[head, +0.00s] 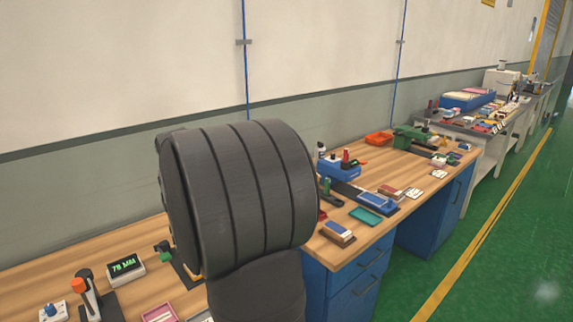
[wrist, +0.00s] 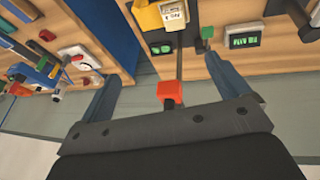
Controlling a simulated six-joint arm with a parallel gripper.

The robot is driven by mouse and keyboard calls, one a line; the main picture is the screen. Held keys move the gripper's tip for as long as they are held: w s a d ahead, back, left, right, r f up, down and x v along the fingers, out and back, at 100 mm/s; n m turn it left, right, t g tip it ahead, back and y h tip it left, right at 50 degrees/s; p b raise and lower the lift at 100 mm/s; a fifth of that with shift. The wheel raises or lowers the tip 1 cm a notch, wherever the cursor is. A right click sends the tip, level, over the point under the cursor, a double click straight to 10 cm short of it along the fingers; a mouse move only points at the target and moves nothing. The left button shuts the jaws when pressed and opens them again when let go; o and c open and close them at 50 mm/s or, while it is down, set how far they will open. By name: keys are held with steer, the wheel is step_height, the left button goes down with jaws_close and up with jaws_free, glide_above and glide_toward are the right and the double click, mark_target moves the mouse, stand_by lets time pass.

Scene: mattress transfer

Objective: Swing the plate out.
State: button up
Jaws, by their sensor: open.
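In the wrist view my gripper (wrist: 163,68) is open, with one finger at the left and one at the right. An orange-red knob (wrist: 171,91) shows between the fingers, and neither finger touches it in the picture. A dark rod (wrist: 179,62) runs up behind the knob. I cannot tell which thing is the plate. In the head view my dark arm fills the middle, and my gripper is not visible there. A stand with an orange knob (head: 79,286) is on the bench at lower left; I cannot tell if it is the same knob.
A wooden bench (head: 100,245) runs along the wall. A green-lit display (head: 124,264) also shows in the wrist view (wrist: 245,41). Green floor (head: 500,270) is clear.

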steer(key=shift+w+f, duration=0.1)
steer(key=c, duration=0.7)
steer(key=w+d+f+g, duration=0.1)
steer(key=w+f, duration=0.2)
steer(key=w+d+f+m+g, duration=0.1)
steer(key=w+f, duration=0.1)
steer(key=w, duration=0.1)
steer(key=w+d+f+g+h, duration=0.1)
steer(key=w+f+g, duration=0.1)
steer(key=w+f, duration=0.1)
steer(key=shift+w+d+f+m, duration=0.3)
steer(key=shift+d+f, duration=0.05)
steer(key=c, duration=0.4)
steer(key=shift+o, duration=0.2)
steer(key=f, duration=1.8)
steer(key=shift+w+d+f, duration=0.1)
steer(key=shift+w+d, duration=0.1)
steer(key=shift+w, duration=0.1)
jaws_close()
